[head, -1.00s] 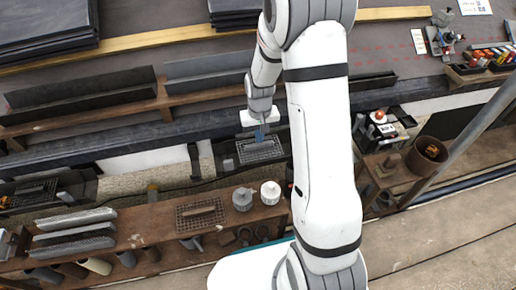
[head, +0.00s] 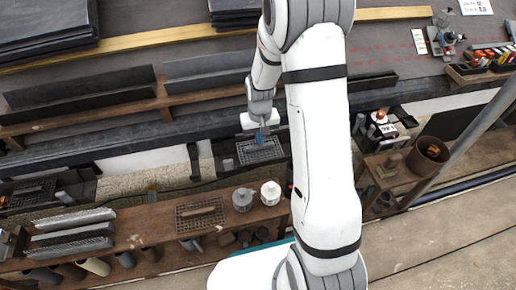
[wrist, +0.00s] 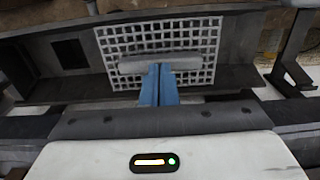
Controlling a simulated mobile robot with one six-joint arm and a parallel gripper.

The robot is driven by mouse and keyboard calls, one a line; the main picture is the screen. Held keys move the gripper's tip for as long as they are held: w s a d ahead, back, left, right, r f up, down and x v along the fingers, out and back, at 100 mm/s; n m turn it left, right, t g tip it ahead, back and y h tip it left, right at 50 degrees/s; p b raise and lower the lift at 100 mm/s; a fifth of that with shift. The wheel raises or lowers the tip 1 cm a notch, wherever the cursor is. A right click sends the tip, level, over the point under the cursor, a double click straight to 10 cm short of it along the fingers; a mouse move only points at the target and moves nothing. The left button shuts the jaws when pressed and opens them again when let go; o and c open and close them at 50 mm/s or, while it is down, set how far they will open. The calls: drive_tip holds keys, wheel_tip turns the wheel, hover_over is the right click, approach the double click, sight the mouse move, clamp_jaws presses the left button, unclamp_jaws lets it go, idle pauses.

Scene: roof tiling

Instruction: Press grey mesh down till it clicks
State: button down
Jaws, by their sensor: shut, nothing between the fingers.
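The grey mesh (wrist: 110,42) is a square grid panel with a pale bar (wrist: 190,64) across its middle. In the wrist view it lies in a dark tray-like holder (wrist: 225,75). In the head view the mesh (head: 268,154) shows below my wrist, partly hidden by the fingers. My gripper (wrist: 160,68) has two blue fingers pressed together with nothing between them. The fingertips are at the bar, overlapping its middle in the wrist view. I cannot tell whether they touch it or how deep the mesh sits.
A second mesh panel (head: 201,213) lies on the brown shelf, beside a grey pot (head: 243,199) and a white pot (head: 270,193). Metal gutter pieces (head: 70,230) lie at the lower left.

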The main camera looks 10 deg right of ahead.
drive_tip(key=shift+r, duration=0.1)
wheel_tip(320, 180, up, 9)
drive_tip(key=p, duration=0.7)
idle(0.5)
drive_tip(key=s+r+t+p, duration=0.1)
drive_tip(key=s+r+p, duration=0.6)
drive_tip(key=r, duration=0.9)
drive_tip(key=s+r+p, duration=0.7)
drive_tip(key=r+p, duration=0.5)
drive_tip(key=r, duration=0.4)
drive_tip(key=s+r+t+p, duration=0.1)
drive_tip(key=s+r+p, duration=0.6)
drive_tip(key=r, duration=1)
drive_tip(key=p, duration=0.3)
drive_tip(key=shift+s+t, duration=0.15)
drive_tip(key=shift+t, duration=0.15)
drive_tip(key=shift+a+f, duration=0.1)
drive_tip(key=shift+f, duration=0.05)
